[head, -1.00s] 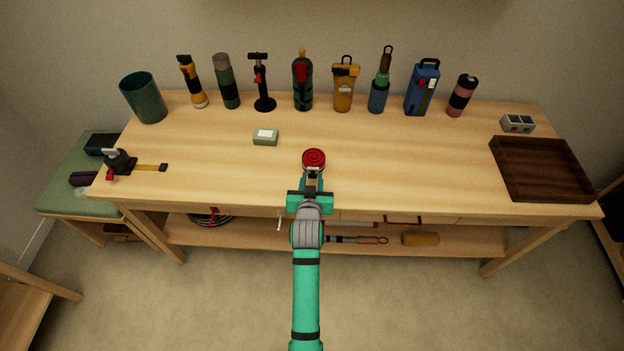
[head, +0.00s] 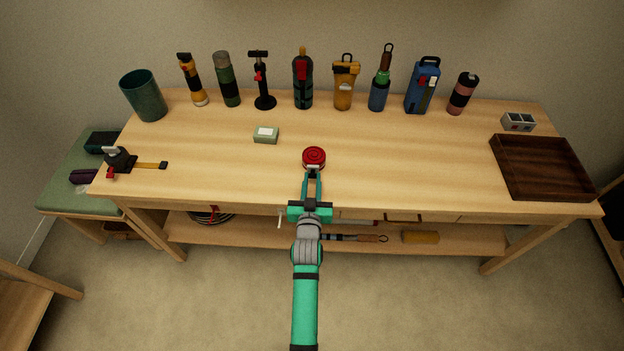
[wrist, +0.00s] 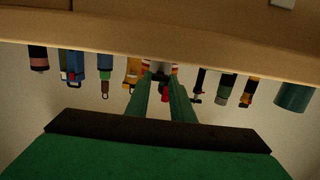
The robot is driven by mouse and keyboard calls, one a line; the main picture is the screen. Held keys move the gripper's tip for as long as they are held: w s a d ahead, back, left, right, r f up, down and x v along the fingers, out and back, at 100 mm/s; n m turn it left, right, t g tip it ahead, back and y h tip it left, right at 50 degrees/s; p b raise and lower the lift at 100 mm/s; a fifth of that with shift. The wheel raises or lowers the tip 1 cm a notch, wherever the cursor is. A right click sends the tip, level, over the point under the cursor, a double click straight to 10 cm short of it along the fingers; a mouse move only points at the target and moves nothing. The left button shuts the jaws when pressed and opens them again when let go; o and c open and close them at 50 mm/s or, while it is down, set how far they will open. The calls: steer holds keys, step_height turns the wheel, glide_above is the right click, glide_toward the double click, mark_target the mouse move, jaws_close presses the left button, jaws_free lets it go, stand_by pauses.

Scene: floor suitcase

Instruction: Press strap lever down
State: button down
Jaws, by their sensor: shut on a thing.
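A dark strap clamp (head: 118,158) lies at the left end of the wooden table, with a yellow strap running right from it. A small red part (head: 111,174), possibly its lever, shows at its front left. My gripper (head: 313,174) is over the table's front middle, far right of the clamp. It is shut on a round red coiled thing (head: 314,158) at its fingertips. In the wrist view, red and white stripes (wrist: 174,69) show around a grey part between the fingertips. The strap clamp is not clear in the wrist view.
Several bottles and tools stand along the table's back, including a blue bottle (head: 421,88). A green cup (head: 144,96) stands back left. A brown tray (head: 500,165) is at right. The front left-centre of the tabletop is clear.

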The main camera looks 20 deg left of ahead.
steer(key=shift+d+f+t+y, duration=0.15)
steer(key=shift+f+t+y, duration=0.15)
steer(key=shift+f+t, duration=0.5)
steer(key=shift+t, duration=0.6)
steer(key=c, duration=1.5)
jaws_free()
steer(key=shift+s, duration=0.1)
steer(key=shift+s, duration=0.5)
steer(key=v, duration=0.9)
steer(key=shift+s+d+f, duration=0.1)
steer(key=shift+s+d, duration=0.05)
steer(key=shift+s, duration=0.15)
